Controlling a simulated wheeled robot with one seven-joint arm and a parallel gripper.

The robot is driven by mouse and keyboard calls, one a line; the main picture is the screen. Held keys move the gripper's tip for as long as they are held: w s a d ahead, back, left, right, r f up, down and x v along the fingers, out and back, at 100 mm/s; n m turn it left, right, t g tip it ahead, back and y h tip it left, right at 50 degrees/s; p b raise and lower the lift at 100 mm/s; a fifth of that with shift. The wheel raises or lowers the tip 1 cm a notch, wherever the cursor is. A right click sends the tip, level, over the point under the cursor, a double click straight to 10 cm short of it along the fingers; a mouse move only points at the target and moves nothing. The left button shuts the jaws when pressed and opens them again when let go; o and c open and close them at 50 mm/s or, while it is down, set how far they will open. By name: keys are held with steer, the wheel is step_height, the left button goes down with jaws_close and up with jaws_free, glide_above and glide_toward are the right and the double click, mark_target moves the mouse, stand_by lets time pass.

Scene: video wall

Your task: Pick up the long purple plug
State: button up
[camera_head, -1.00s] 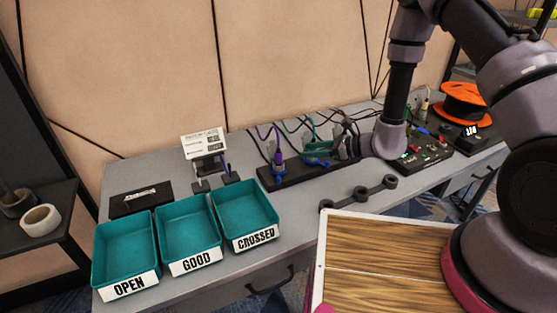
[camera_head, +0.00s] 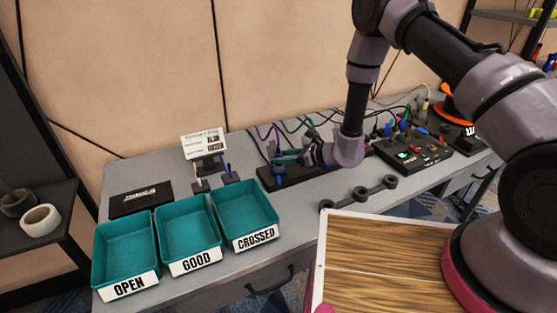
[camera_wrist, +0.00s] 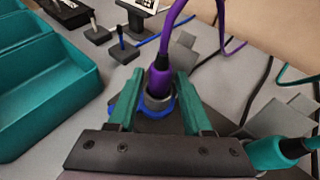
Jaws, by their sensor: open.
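The purple plug (camera_wrist: 160,78) stands upright in a holder with a blue ring (camera_wrist: 168,108), its purple cable curving up and away. My gripper (camera_wrist: 160,72) is open, with one teal finger on each side of the plug. I cannot tell whether either finger touches it. In the head view my gripper (camera_head: 290,158) is at the left part of the dark rack (camera_head: 305,173) and largely hides the plug there. The purple cable (camera_head: 268,132) shows behind it.
A teal plug (camera_wrist: 268,153) with a dark end lies close to my gripper's right side. Teal bins labelled OPEN (camera_head: 124,284), GOOD (camera_head: 193,262) and CROSSED (camera_head: 255,238) stand to the left. Other cables run behind the rack. A control box (camera_head: 415,155) sits to the right.

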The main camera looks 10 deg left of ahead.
steer(key=shift+a, duration=0.1)
jaws_close()
